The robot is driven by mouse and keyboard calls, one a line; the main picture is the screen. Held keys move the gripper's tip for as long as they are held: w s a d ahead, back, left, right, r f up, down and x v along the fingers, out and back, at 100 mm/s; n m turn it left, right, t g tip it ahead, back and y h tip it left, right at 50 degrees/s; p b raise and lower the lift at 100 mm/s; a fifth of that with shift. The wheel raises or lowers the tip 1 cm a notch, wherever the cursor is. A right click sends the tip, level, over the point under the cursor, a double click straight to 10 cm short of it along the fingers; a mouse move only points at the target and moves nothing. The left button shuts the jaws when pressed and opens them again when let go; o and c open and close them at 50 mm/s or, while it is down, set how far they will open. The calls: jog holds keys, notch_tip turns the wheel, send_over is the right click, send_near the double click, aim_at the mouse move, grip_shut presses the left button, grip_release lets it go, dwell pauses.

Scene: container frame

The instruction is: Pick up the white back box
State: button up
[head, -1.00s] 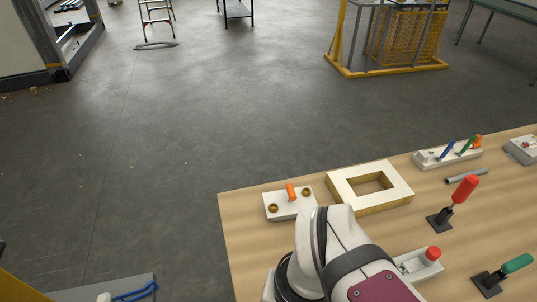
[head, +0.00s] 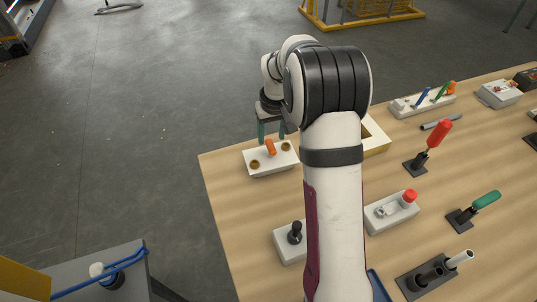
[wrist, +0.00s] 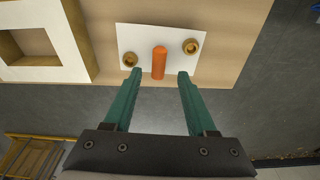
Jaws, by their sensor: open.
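A white box (head: 286,161) with an upright orange peg (head: 270,147) and two brass rings lies near the table's far left edge. It also shows in the wrist view (wrist: 177,39), with the orange peg (wrist: 159,62) between the rings. I cannot tell for sure that this is the back box named. My gripper (head: 272,132) has green fingers and hangs just above and behind this box. In the wrist view my gripper (wrist: 160,73) is open, with its fingertips on either side of the peg and nothing held. Its height above the box is unclear.
A white square frame (head: 376,136) stands beside the box, partly behind my arm. A red-button box (head: 392,212), a black-knob box (head: 290,241), a red-handled lever (head: 437,135) and a green-handled lever (head: 485,200) stand on the wooden table (head: 235,205). Beyond its edge is open floor.

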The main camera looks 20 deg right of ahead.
aim_at(271, 145)
jog(key=f, duration=0.4)
jog(key=w+f, duration=0.1)
jog(key=f, duration=0.1)
jog(key=shift+d, duration=0.15)
jog(key=shift+r, duration=0.1)
grip_shut()
dwell(1.0)
